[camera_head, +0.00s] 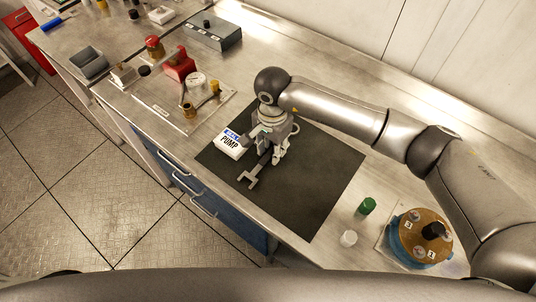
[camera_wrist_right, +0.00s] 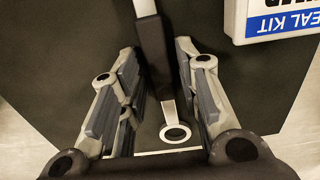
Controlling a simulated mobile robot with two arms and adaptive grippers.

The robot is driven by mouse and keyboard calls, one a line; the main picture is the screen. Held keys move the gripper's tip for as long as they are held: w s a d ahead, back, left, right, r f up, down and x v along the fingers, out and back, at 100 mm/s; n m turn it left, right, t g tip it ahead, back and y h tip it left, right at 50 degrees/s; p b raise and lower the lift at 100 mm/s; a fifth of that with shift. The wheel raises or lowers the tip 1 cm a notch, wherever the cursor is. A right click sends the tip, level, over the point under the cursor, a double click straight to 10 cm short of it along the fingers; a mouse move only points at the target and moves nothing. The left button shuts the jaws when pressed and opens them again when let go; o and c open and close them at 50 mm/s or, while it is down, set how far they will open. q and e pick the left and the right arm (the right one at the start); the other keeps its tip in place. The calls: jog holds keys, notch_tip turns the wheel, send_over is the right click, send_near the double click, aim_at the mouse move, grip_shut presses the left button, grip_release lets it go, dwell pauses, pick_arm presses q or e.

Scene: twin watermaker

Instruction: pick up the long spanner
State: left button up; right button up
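The long spanner (camera_head: 254,174) lies on the dark mat (camera_head: 320,185), its open jaw end showing past my right gripper in the head view. In the right wrist view the spanner (camera_wrist_right: 153,50) runs lengthwise between the fingers, with a dark middle section and a ring end nearer the palm. My right gripper (camera_head: 271,153) points down over it, fingers apart on either side. In the wrist view the right gripper (camera_wrist_right: 158,75) shows gaps between both finger pads and the spanner. Part of the spanner is hidden by the gripper in the head view. My left gripper is not in view.
A white seal kit pump box (camera_head: 230,146) lies close beside the gripper. A green cap (camera_head: 367,206), a white cap (camera_head: 348,238) and a round brass-topped unit (camera_head: 420,235) stand at the right. A plate with gauge and valves (camera_head: 165,112) is at the left.

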grip_shut()
jog(key=shift+r, duration=0.1)
